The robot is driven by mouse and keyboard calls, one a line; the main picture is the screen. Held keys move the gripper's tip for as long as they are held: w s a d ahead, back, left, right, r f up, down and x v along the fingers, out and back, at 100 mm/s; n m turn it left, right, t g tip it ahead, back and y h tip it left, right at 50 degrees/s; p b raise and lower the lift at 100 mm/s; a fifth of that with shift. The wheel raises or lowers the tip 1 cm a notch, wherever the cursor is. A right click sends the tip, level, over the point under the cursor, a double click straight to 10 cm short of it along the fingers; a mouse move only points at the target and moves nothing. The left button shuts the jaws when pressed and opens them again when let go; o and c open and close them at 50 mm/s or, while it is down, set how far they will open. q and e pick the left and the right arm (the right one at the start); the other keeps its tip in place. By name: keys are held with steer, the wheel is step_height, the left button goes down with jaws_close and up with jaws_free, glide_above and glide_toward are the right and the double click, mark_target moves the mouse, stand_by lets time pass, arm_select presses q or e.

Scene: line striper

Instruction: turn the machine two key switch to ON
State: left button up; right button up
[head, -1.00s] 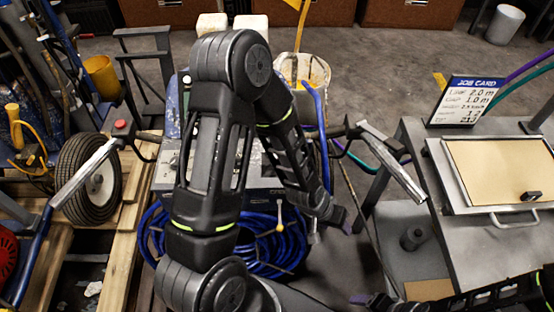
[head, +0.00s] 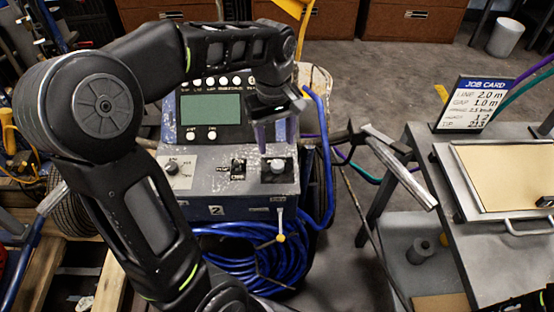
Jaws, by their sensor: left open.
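Machine two's control box, with a "2" on its grey front (head: 230,207), stands in the middle of the head view. Its sloped grey panel carries a round knob (head: 172,168) at the left, a small dark switch (head: 238,168) in the middle and a grey rotary switch (head: 278,166) on a black plate at the right. I cannot read which is the key switch or its position. My left gripper (head: 277,132) points down just above the right-hand switch, open, with its purple-tipped fingers apart. Contact with the switch cannot be made out. My right gripper is out of view.
A display (head: 208,110) with white buttons rises behind the panel, partly behind my left arm. Handlebars (head: 395,165) stick out to the right. A blue hose coil (head: 245,245) hangs below. A job card (head: 473,104) stands on the metal bench (head: 420,150) at right.

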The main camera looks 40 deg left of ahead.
mark_target(277, 163)
arm_select(q)
steer(key=shift+f, duration=0.1)
step_height(277, 163, down, 8)
steer(key=shift+w+d+r, duration=0.1)
steer(key=shift+r, duration=0.05)
steer(key=shift+c, duration=0.5)
jaws_close()
stand_by(0.3)
